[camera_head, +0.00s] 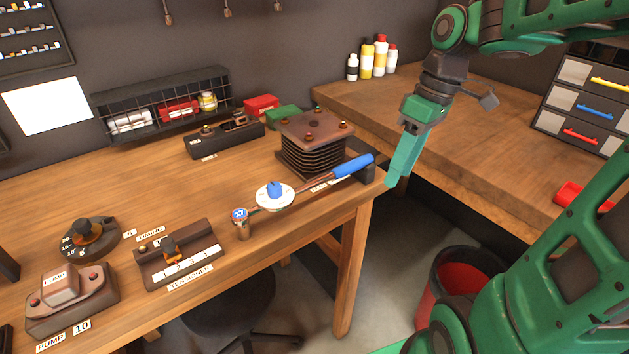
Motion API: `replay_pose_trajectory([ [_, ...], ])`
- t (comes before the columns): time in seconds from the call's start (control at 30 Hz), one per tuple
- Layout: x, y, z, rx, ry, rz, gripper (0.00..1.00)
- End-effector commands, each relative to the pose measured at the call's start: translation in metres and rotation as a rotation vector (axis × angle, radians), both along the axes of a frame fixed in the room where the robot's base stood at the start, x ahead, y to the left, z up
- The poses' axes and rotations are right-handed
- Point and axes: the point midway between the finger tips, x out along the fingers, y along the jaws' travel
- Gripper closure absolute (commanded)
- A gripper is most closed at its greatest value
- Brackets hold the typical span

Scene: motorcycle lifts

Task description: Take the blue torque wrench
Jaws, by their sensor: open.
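The blue torque wrench (353,166) lies near the front right corner of the left wooden bench. It has a blue handle at the right, a thin shaft, a round white dial (264,203) with a blue centre, and a head end at the left. The handle passes by a dark block at the bench corner; I cannot tell if it rests on it. My gripper (394,181) hangs fingers down, just right of the handle end and apart from it. Its fingers overlap in this view; it is open and nothing shows between them.
A ribbed dark block (314,147) with a brown top plate stands behind the wrench. A lever box (178,257) and a pump box (70,297) stand to the left. A second bench (480,140) is at the right, across a gap. A red-lined bin (465,283) is on the floor.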

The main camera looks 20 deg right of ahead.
Motion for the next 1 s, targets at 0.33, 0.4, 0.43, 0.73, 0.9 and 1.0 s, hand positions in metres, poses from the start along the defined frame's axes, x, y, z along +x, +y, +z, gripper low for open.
replay_pose_trajectory([
  [0.33, 0.088, 0.061, 0.034, 0.169, -0.21, 1.076, 0.55],
  [0.4, 0.093, 0.065, 0.036, 0.186, -0.236, 1.181, 0.55],
  [0.43, 0.094, 0.066, 0.037, 0.191, -0.244, 1.215, 0.55],
  [0.73, 0.092, 0.081, 0.015, 0.205, -0.263, 1.292, 0.55],
  [0.9, 0.09, 0.089, -0.006, 0.206, -0.263, 1.289, 0.55],
  [1.0, 0.089, 0.09, -0.012, 0.204, -0.262, 1.289, 0.55],
])
